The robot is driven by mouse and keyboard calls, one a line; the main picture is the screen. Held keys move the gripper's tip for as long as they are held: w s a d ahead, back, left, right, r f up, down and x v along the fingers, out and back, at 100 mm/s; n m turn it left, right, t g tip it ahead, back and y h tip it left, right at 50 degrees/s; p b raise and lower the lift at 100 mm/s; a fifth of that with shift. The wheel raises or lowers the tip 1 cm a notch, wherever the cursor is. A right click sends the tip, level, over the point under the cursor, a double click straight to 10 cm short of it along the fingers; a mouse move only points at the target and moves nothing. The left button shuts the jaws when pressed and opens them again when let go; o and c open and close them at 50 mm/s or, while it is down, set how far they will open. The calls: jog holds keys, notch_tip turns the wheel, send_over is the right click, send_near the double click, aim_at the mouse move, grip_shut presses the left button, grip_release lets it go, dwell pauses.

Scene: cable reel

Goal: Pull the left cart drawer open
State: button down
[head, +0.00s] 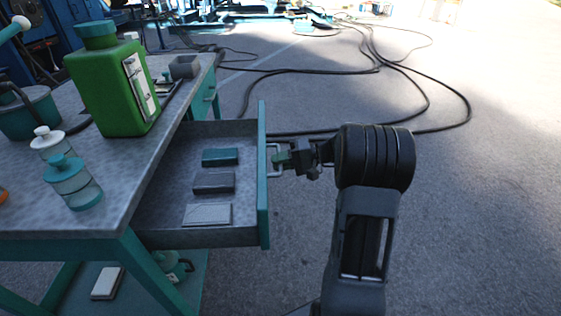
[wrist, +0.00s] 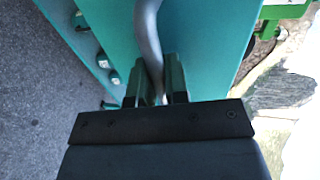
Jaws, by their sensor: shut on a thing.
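The cart drawer (head: 262,190) stands well out from the cart (head: 150,120), with its teal front facing right. Inside it lie a teal block (head: 220,157), a dark grey block (head: 213,182) and a light grey block (head: 207,214). The grey bar handle (head: 273,160) is on the drawer front. My gripper (head: 284,160) is at this handle. In the wrist view, the fingers of my gripper (wrist: 161,88) are shut around the handle bar (wrist: 149,40), against the teal front (wrist: 205,50). The fingertips are partly hidden in the head view.
A green canister (head: 105,90), small jars (head: 72,183) and a grey open box (head: 184,67) stand on the cart top. A second teal drawer front (head: 205,95) is farther back. Black cables (head: 350,70) lie on the floor behind. The floor to the right is clear.

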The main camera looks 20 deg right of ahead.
jog(key=shift+s+f, duration=0.1)
jog(key=c, duration=1.1)
grip_release()
jog(key=shift+c, duration=0.2)
jog(key=p+v, duration=0.3)
jog(key=v, duration=1)
jog(key=shift+d, duration=0.4)
jog(key=s+a+r+n+g+h+p, duration=0.1)
jog(key=s+a+r+g+h+p, duration=0.15)
jog(key=a+r+p, duration=0.4)
jog(key=s+a+r+g+h+p, duration=0.2)
jog(key=a+r+g+h+p, duration=0.1)
jog(key=a+r+p, duration=0.4)
jog(key=s+a+r+n+t+h+p, duration=0.3)
jog(key=s+a+r+h+p, duration=0.4)
jog(key=r+p, duration=0.5)
jog(key=s+h+p, duration=0.1)
jog(key=s+h, duration=0.1)
jog(key=shift+s+r+t, duration=0.25)
jog(key=shift+s+t, duration=0.1)
